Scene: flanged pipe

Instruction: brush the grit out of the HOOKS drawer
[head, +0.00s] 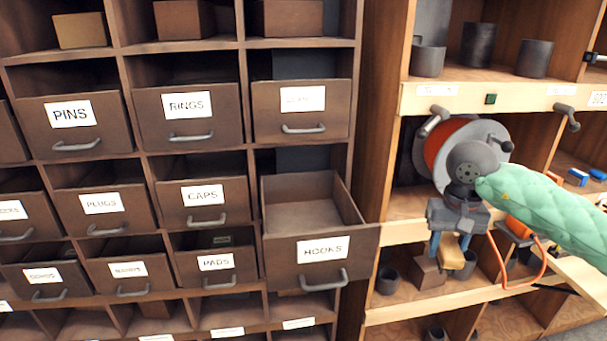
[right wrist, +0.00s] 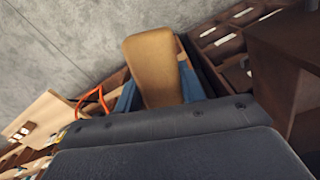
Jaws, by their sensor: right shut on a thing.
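The HOOKS drawer (head: 322,252) is pulled out of the dark brown cabinet, and its open top shows a brown floor. I cannot make out any grit in it. My right gripper (head: 451,247) is to the right of the drawer, in front of the light wood shelves and apart from the drawer. Its blue fingers are shut on a tan, rounded block, which looks like the brush's handle (right wrist: 153,68); no bristles can be made out. The block also shows below the fingers in the head view (head: 457,264). My left gripper is not in view.
Closed-looking labelled drawers, such as CAPS (head: 204,203) and PADS (head: 217,266), fill the cabinet left of HOOKS. An orange reel (head: 440,145) is behind my right wrist, and an orange cord (head: 541,262) hangs nearby. Dark cups (head: 478,44) stand on the upper shelf.

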